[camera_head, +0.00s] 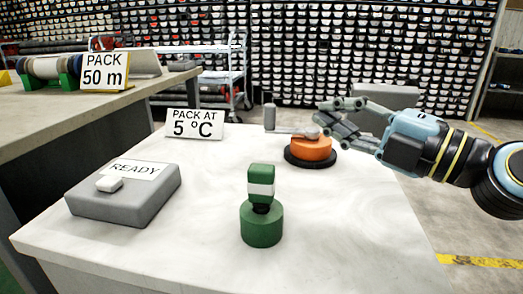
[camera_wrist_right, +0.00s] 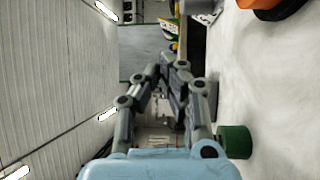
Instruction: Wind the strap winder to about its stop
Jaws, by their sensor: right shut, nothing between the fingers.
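The strap winder (camera_head: 311,149) is an orange drum on a black round base at the back right of the white table. A grey crank arm lies across its top and points left, with an upright grey knob (camera_head: 269,117) at its end. My right gripper (camera_head: 328,112) is shut and empty, above and beside the winder's right side, apart from the knob. In the head view its fingers overlap the area by the crank's hub, so I cannot tell whether they touch it. In the right wrist view the winder (camera_wrist_right: 268,4) shows only at the top right edge, beside the gripper fingers (camera_wrist_right: 172,75). My left gripper is not in view.
A green cylinder with a green and white top (camera_head: 262,222) stands at the table's front middle. A grey box (camera_head: 130,200) with a white button and "READY" label sits left. A "PACK AT 5 °C" sign (camera_head: 194,124) stands behind. The table's right front is clear.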

